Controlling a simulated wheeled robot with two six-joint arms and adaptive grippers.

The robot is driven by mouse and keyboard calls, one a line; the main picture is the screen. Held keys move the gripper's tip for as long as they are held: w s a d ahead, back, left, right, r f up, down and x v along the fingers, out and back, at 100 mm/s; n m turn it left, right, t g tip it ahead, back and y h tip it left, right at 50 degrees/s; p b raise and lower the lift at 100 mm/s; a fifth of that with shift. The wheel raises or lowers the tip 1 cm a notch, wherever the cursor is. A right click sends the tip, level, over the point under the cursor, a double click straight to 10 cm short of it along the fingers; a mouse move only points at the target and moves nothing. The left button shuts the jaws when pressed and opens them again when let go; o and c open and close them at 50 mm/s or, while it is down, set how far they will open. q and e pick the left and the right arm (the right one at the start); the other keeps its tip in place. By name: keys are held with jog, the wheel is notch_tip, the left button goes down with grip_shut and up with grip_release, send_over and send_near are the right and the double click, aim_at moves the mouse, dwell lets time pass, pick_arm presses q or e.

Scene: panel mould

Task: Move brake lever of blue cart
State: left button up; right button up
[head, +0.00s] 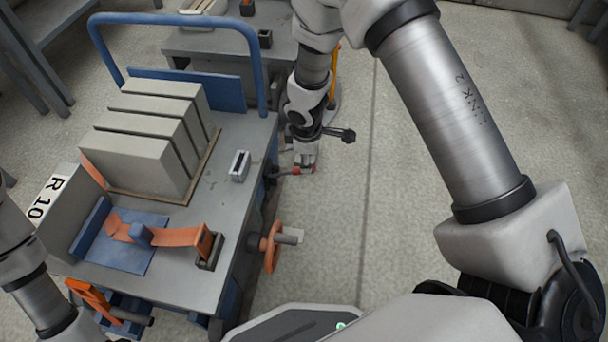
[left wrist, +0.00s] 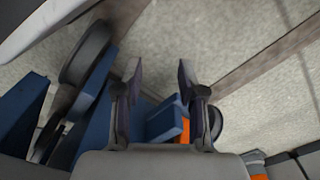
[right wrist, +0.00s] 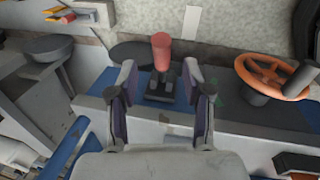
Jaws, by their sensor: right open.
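The blue cart (head: 262,130) stands at the left of the head view, with a grey deck and a blue push bar. Its brake lever (right wrist: 161,52), with a red grip on a dark base, sticks out from the cart's side in the right wrist view. The red grip also shows in the head view (head: 296,171), partly hidden by my right gripper (head: 305,160). In the right wrist view my right gripper (right wrist: 160,72) is open, with the lever just beyond and between its fingertips. My left gripper (left wrist: 160,72) is open and empty, over the floor beside blue cart parts.
Several grey blocks (head: 130,160) and an orange strap (head: 175,236) lie on the deck. An orange handwheel (right wrist: 268,75) projects from the same side as the lever. A grey bench (head: 205,42) stands behind the cart. The floor at the right is clear.

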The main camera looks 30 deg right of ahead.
aim_at(295, 171)
jog(key=f+b, duration=0.1)
jog(key=f, duration=0.1)
jog(key=f+b, duration=0.1)
jog(key=f, duration=0.1)
jog(key=f+b, duration=0.2)
jog(key=shift+w+d+f, duration=0.3)
jog(key=shift+w+f, duration=0.05)
grip_shut()
